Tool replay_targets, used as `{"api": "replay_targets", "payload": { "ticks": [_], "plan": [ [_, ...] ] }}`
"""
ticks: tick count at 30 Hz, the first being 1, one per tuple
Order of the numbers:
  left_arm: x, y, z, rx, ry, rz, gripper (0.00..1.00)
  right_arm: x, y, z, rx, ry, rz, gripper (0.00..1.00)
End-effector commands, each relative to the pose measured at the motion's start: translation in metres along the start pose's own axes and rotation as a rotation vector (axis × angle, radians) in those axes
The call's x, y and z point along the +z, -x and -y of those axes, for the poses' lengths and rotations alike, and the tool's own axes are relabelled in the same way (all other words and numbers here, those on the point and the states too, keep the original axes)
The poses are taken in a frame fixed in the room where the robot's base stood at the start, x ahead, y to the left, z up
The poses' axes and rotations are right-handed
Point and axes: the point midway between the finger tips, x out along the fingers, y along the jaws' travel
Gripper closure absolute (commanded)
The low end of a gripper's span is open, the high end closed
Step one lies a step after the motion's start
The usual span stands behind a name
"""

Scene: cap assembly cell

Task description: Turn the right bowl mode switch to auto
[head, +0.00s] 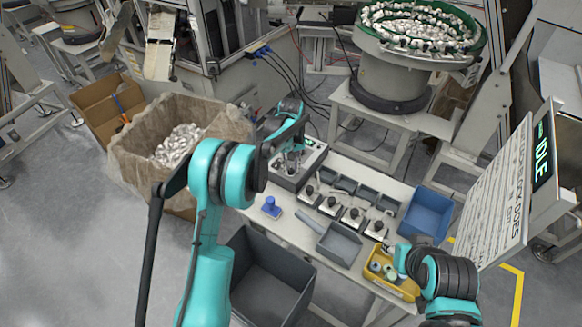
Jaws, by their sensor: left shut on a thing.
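Several small pale units with black knobs stand in a row on the white table; one is at the left end (310,192) and one at the right end (376,231). I cannot read any label, so I cannot tell which is the right bowl mode switch. The bowl feeder (393,75) with a green rim, full of pale parts, stands at the upper right. My left gripper (291,160) is over a grey fixture (313,155) at the table's far left, shut on a small part that is mostly hidden.
The table holds a blue bin (427,213), a grey tray (339,244) and a blue stamp-like object (270,207). A dark crate (262,283) is in front. A lined box of silvery parts (130,160) stands left. A panel and an IDLE display (542,155) are at right.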

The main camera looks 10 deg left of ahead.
Motion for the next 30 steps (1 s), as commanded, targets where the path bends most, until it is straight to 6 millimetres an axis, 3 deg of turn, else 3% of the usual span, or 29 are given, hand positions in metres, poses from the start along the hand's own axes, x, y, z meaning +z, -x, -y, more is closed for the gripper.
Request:
{"api": "replay_targets", "payload": {
  "ticks": [1,3,14,17,30],
  "plan": [
    [0.0,0.0,0.0,0.0,0.0,0.0,0.74,0.0,0.0,0.0,0.0,0.0,0.0,0.6],
    [0.0,0.0,0.0,0.0,0.0,0.0,0.55,0.0,0.0,0.0,0.0,0.0,0.0,0.6],
    [0.0,0.003,0.0,0.0,-0.001,0.0,0.55,0.0,0.0,0.0,0.0,0.0,0.0,0.6],
    [0.0,0.014,0.0,0.0,-0.001,0.0,0.55,0.0,0.0,0.0,0.0,0.0,0.0,0.6],
    [0.0,0.102,0.0,0.0,0.0,0.0,0.55,0.0,0.0,0.0,0.0,0.0,0.0,0.6]
  ]
}}
